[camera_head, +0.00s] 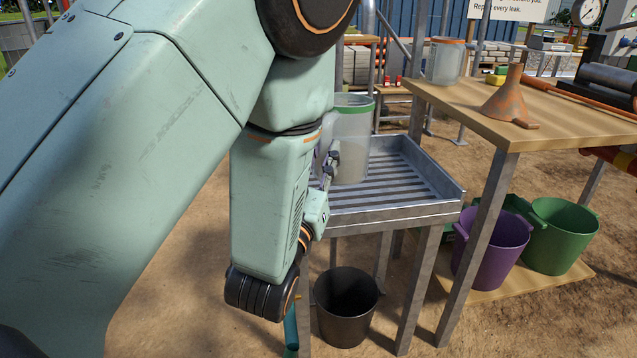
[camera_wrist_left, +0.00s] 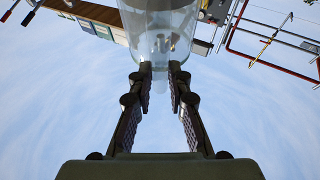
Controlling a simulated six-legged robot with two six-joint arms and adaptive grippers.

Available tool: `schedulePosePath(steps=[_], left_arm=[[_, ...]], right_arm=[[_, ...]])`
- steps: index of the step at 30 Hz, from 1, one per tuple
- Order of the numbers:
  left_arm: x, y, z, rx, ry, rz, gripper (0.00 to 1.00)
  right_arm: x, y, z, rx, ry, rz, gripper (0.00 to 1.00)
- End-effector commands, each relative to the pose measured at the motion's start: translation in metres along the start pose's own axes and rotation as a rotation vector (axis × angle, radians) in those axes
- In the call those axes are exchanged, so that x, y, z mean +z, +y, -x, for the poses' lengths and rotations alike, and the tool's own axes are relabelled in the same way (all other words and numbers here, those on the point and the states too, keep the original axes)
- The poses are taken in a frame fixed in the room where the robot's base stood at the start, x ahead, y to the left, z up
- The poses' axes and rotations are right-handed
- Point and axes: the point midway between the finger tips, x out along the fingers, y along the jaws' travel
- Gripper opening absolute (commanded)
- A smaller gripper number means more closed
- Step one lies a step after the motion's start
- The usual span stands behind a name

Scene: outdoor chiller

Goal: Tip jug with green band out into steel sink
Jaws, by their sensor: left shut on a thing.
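The clear jug with the green band (camera_head: 352,135) is upright at the left part of a ridged steel tray on legs (camera_head: 440,181). I cannot tell whether its base touches the tray, or whether this tray is the steel sink. My left gripper (camera_head: 329,166) is at the jug's left side, shut on it, partly hidden by my own arm. In the left wrist view the jug (camera_wrist_left: 160,22) is at the top, and my left gripper's fingertips (camera_wrist_left: 160,78) close in at its handle side. My right gripper is not in view.
A wooden table (camera_head: 570,115) at right holds a clear jug with an orange band (camera_head: 444,62) and a rusty funnel (camera_head: 512,100). A black bucket (camera_head: 346,318) stands below the tray. Purple (camera_head: 492,255) and green (camera_head: 560,240) buckets stand under the table.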

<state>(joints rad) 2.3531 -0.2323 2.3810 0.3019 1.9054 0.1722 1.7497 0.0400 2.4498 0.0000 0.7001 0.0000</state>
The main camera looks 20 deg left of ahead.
Motion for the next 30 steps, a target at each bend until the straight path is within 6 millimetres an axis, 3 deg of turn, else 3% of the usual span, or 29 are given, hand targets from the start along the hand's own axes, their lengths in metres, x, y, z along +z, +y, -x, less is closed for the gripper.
schedulePosePath(steps=[1,3,10,22,30], left_arm=[[0.002,-0.001,0.001,-0.004,0.021,0.001,0.0],[0.001,-0.003,0.001,-0.007,0.036,0.002,0.0],[-0.005,-0.004,0.001,-0.011,0.058,0.002,0.0],[-0.005,-0.004,0.001,-0.01,0.061,0.003,0.0],[-0.007,-0.005,-0.015,-0.011,-0.008,0.004,0.0]], right_arm=[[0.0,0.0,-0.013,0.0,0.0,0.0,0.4],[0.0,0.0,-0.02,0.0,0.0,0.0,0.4],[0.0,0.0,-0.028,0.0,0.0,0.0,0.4],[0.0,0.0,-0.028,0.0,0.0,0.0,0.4],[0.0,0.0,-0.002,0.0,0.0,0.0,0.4]])
